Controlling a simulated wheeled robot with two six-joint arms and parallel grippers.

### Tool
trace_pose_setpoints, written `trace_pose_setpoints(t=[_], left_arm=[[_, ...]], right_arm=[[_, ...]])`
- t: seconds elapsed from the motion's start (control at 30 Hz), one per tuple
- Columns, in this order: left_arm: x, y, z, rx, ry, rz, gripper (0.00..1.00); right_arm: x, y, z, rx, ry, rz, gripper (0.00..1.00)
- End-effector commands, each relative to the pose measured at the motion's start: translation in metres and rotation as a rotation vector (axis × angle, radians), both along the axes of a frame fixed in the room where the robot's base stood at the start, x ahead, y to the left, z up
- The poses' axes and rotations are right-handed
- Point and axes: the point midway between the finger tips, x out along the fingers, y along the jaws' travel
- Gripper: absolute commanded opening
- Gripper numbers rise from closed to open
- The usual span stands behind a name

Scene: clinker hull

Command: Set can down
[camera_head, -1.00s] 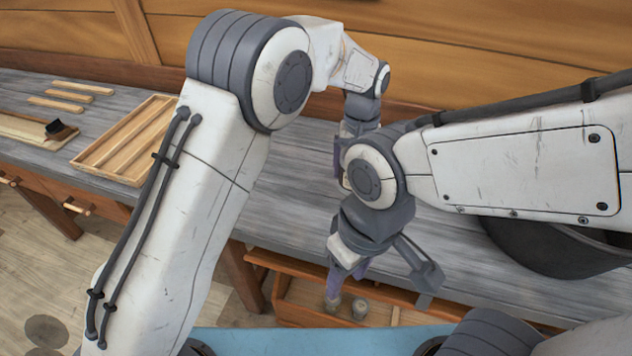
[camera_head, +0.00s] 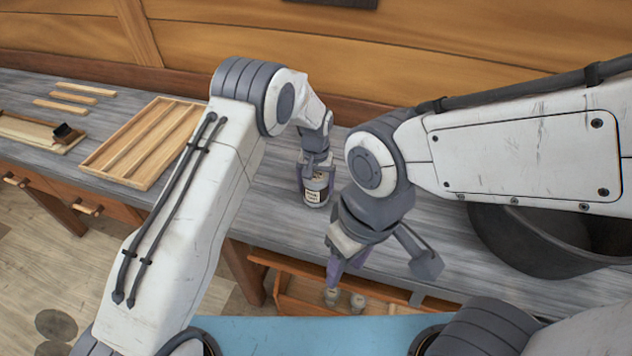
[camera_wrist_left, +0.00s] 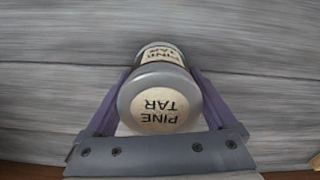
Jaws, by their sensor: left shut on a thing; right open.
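A grey can with a cream "PINE TAR" label (camera_head: 316,190) is upright at the grey workbench (camera_head: 280,205), near its middle. My left gripper (camera_head: 316,172) is shut on the can from above and behind. In the left wrist view the can's round labelled lid (camera_wrist_left: 159,105) sits between the two purple fingers, with the grey bench boards beyond it. I cannot tell whether the can's base touches the bench. My right gripper (camera_head: 345,272) is open and empty, in front of the bench edge above an open drawer.
A wooden slatted tray (camera_head: 140,150) and several wood strips (camera_head: 75,93) lie on the bench at left, with a brush (camera_head: 66,132) on a board. A dark pot (camera_head: 540,240) stands at right. The open drawer (camera_head: 300,292) below holds small cans (camera_head: 357,302).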

Motion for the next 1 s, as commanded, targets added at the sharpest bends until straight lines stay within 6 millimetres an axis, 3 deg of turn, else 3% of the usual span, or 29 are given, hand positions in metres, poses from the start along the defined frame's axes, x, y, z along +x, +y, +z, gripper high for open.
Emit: trace_pose_setpoints(t=[0.37,0.4,0.77,1.0], left_arm=[[0.001,-0.001,-0.005,-0.002,-0.004,0.0,0.0],[0.0,-0.001,-0.004,0.0,-0.002,0.0,1.0],[0.001,-0.001,0.002,-0.001,-0.003,0.0,1.0],[0.002,-0.001,0.044,-0.003,-0.008,0.0,1.0]], right_arm=[[0.0,0.0,-0.004,0.0,0.0,0.0,0.5],[0.0,0.0,-0.003,0.0,0.0,0.0,0.5],[0.0,0.0,-0.002,0.0,0.0,0.0,0.5],[0.0,0.0,-0.023,0.0,0.0,0.0,0.5]])
